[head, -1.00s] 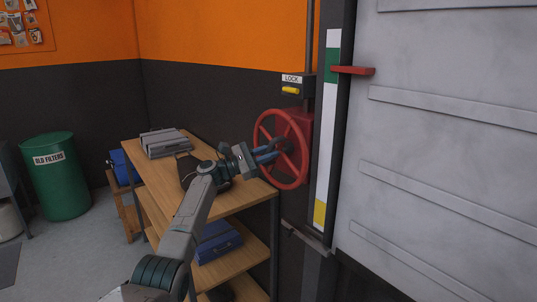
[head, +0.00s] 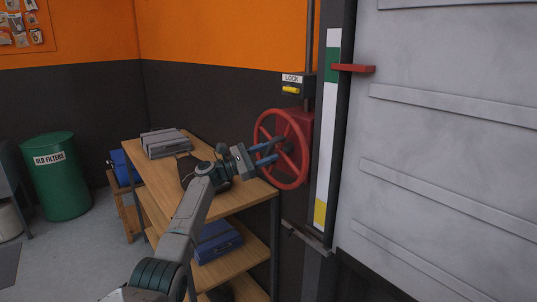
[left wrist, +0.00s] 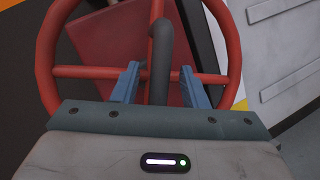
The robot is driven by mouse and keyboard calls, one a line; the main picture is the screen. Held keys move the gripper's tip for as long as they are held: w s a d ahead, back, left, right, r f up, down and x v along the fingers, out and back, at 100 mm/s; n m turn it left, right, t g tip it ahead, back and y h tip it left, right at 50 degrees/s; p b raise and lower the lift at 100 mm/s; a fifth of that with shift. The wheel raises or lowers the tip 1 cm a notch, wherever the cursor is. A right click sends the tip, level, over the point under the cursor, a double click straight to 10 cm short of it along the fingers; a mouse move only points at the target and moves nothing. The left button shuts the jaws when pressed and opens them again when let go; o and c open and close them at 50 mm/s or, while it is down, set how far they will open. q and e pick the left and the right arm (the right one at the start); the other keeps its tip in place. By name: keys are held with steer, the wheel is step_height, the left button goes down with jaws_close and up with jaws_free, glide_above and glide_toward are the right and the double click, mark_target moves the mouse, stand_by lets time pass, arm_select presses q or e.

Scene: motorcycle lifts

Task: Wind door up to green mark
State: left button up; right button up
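The grey door (head: 450,130) carries a red pointer (head: 352,69), level with the green mark (head: 333,65) at the top of the striped scale (head: 328,130). The red handwheel (head: 304,170) is mounted left of the scale, with a dark crank handle (left wrist: 160,60) sticking out of it. My left gripper (head: 266,153) is at the handwheel. In the left wrist view its two blue fingers (left wrist: 159,87) stand apart, one on each side of the handle, with gaps showing. A yellow lock lever (head: 290,90) sits under the LOCK label above the wheel. My right gripper is not in view.
A wooden shelf bench (head: 150,190) stands under and beside my left arm, with a grey case (head: 165,144) on top and a blue box (head: 218,243) below. A green bin (head: 56,180) stands at the far left.

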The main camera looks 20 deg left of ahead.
arm_select(q)
steer(key=b+v, duration=0.3)
steer(key=v, duration=0.7)
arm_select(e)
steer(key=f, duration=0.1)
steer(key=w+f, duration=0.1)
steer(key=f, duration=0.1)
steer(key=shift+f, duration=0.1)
arm_select(q)
steer(key=shift+a+f, duration=0.1)
